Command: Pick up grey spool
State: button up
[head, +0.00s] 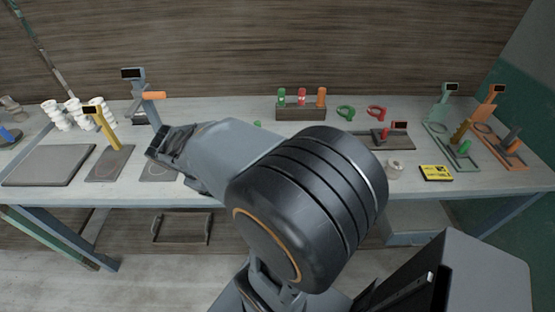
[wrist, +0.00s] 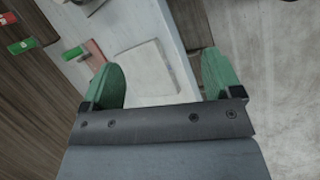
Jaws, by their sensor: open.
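I cannot pick out a clearly grey spool. A small pale grey-white roll (head: 393,168) lies on the right half of the bench, beside the yellow box. Several white spools (head: 75,114) stand at the back left. My gripper (head: 165,142) is over the left part of the bench, beside the grey stand with an orange roll on its arm. In the wrist view its two green fingers (wrist: 162,65) are wide apart with nothing between them. Beyond them show a pale square panel (wrist: 147,68) and the bench edge. My arm hides the middle of the bench.
A grey slab (head: 48,165) and a yellow-post stand (head: 106,135) are at the left. The grey stand (head: 140,95) rises behind my gripper. A rack of coloured pieces (head: 301,112), the yellow box (head: 436,173), and green (head: 443,115) and orange (head: 487,115) stands are farther right.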

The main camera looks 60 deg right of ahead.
jog(key=d+f+n+g+h+b, duration=0.1)
jog(key=d+f+g, duration=0.1)
jog(key=d, duration=0.2)
jog(key=d+f+n+g+h+b, duration=0.1)
jog(key=d+f+g+h+b, duration=0.1)
jog(key=d, duration=0.2)
jog(key=d+f+n+g+h+b, duration=0.1)
jog(key=d+f+n+h, duration=0.1)
jog(key=d, duration=0.2)
jog(key=shift+s+d+f+g, duration=0.15)
jog(key=shift+d+f+g, duration=0.2)
jog(key=shift+d+g, duration=0.05)
jog(key=d+f+n+h+b, duration=0.1)
jog(key=d, duration=0.1)
jog(key=w+d+f+n+g+h+b, duration=0.1)
jog(key=d+h, duration=0.1)
jog(key=d, duration=0.1)
jog(key=d+f+n+g+h+b, duration=0.1)
jog(key=d+n, duration=0.1)
jog(key=shift+w+d+f+h, duration=0.15)
jog(key=shift+d+h, duration=0.1)
jog(key=shift+h, duration=0.15)
jog(key=shift+w+p+x, duration=0.2)
jog(key=shift+p+x, duration=0.1)
jog(key=shift+x, duration=3.4)
jog(key=shift+f, duration=0.1)
jog(key=shift+c, duration=0.3)
jog(key=c, duration=0.9)
jog(key=shift+c, duration=0.4)
